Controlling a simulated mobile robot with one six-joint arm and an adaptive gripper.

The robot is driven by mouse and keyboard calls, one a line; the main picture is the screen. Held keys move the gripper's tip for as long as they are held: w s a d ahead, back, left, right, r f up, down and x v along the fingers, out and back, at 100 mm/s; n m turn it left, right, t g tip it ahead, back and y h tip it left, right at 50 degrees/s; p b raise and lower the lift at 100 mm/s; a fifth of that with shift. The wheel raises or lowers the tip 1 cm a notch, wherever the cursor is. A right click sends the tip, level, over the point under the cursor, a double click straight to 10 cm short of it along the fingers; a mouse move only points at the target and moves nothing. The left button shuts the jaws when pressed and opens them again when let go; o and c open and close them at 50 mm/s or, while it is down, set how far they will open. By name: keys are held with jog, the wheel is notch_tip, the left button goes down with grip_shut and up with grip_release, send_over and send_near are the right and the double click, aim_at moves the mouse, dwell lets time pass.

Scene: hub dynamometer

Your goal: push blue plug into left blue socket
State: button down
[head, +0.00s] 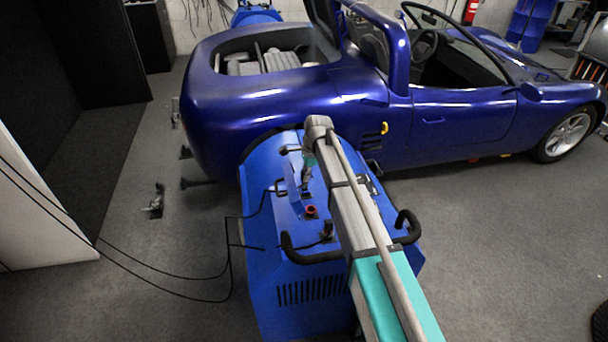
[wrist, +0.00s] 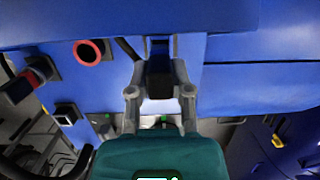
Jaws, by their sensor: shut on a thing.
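My gripper (wrist: 160,70) is shut on a dark, blocky plug (wrist: 160,82) in the wrist view. A blue part shows at the plug's far end between the fingertips, so it appears to be the blue plug. Its far end is against or very near the blue machine panel; I cannot tell how deep it sits. The left blue socket is not clearly visible and may be hidden behind the plug and fingers. In the head view my gripper (head: 307,172) is over the blue machine (head: 262,262), and the plug is too small to make out.
A red-ringed socket (wrist: 88,52) is left of the plug, with a black and red connector (wrist: 28,85) farther left. A square black-framed fitting (wrist: 66,114) is below them. Black handles (head: 312,256) and loose cables (head: 170,288) are nearby. A blue car (head: 290,100) stands behind.

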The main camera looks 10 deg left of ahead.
jog(key=shift+f+b, duration=1.45)
jog(key=shift+f, duration=0.05)
jog(key=shift+c, duration=2.3)
grip_release()
jog(key=shift+r, duration=0.1)
